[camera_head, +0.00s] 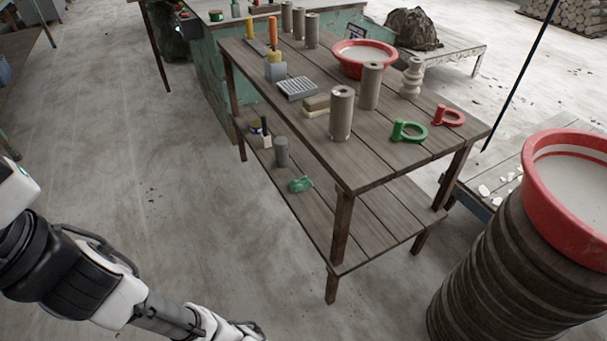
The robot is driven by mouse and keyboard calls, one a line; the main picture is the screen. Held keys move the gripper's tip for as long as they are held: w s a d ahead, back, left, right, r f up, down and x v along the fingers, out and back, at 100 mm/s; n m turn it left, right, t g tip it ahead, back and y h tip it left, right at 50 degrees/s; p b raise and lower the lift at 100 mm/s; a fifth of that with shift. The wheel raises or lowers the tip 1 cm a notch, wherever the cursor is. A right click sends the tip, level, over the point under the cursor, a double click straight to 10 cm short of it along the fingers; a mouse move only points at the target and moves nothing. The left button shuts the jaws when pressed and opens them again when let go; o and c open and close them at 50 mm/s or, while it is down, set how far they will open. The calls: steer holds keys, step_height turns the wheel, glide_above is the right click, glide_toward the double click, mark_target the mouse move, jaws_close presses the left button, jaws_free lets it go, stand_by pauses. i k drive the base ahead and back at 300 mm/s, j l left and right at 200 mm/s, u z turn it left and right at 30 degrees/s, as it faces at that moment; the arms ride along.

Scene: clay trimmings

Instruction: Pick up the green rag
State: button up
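The green rag (301,185) lies crumpled on the lower shelf (345,228) of the wooden table, near the shelf's front edge. A grey cylinder (281,152) stands just behind it. My arm comes in from the lower left, in front of the table and apart from it. Its far end reaches the bottom edge of the picture, and the gripper's fingers are not in view.
The table top (372,153) sits above the shelf, on legs; the front leg (341,229) stands right of the rag. The top holds clay cylinders, a red basin (364,60) and a green ring tool (409,131). A stacked column (500,270) stands right. Floor at left is clear.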

mark_target(302, 185)
steer(key=i+j+z, duration=0.2)
steer(key=i+j, duration=0.2)
steer(key=j, duration=0.2)
steer(key=i+j+z, duration=0.1)
steer(key=j, duration=0.2)
steer(key=i+j+z, duration=0.1)
steer(key=i+j, duration=0.15)
steer(key=i+j+z, duration=0.1)
steer(key=j, duration=0.3)
steer(key=i+j+z, duration=0.1)
steer(key=j, duration=0.25)
steer(key=i+j+z, duration=0.2)
steer(key=i+j, duration=0.25)
steer(key=i+l, duration=0.2)
steer(key=i, duration=0.05)
